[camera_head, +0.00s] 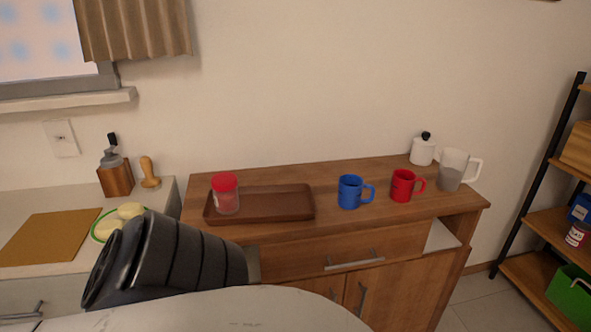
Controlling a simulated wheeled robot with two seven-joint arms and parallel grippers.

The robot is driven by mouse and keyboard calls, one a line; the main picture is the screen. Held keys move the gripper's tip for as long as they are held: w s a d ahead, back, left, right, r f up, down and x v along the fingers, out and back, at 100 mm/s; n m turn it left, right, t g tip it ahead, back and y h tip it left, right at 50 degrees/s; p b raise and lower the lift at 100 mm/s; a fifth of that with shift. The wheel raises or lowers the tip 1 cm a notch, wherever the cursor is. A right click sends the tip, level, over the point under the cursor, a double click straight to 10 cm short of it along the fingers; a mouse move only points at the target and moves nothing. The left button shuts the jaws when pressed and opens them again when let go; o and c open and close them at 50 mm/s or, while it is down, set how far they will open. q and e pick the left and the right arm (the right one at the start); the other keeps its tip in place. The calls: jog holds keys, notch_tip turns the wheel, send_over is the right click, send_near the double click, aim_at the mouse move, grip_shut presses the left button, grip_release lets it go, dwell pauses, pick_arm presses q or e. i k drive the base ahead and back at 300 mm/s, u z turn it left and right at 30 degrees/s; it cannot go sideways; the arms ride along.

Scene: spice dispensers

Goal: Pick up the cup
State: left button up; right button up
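Two cups stand upright on the wooden cabinet (325,180). The blue cup (349,192) is right of the brown tray, its handle pointing right. The red cup (402,186) stands a little to its right, apart from it, its handle also to the right. Neither cup is touched by anything of mine. A black ribbed part, apparently of my arm, fills the lower left in front of the cabinet. I make out no gripper fingers in this view.
The brown tray (275,204) holds a red-lidded jar (226,195). A white pot (423,150) and a clear pitcher (456,169) stand at the back right. A cutting board (48,237) lies on the left counter. A shelf rack (541,222) stands at right.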

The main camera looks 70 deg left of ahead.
aim_at(350, 187)
jog(key=k, duration=0.3)
jog(key=u, duration=1.05)
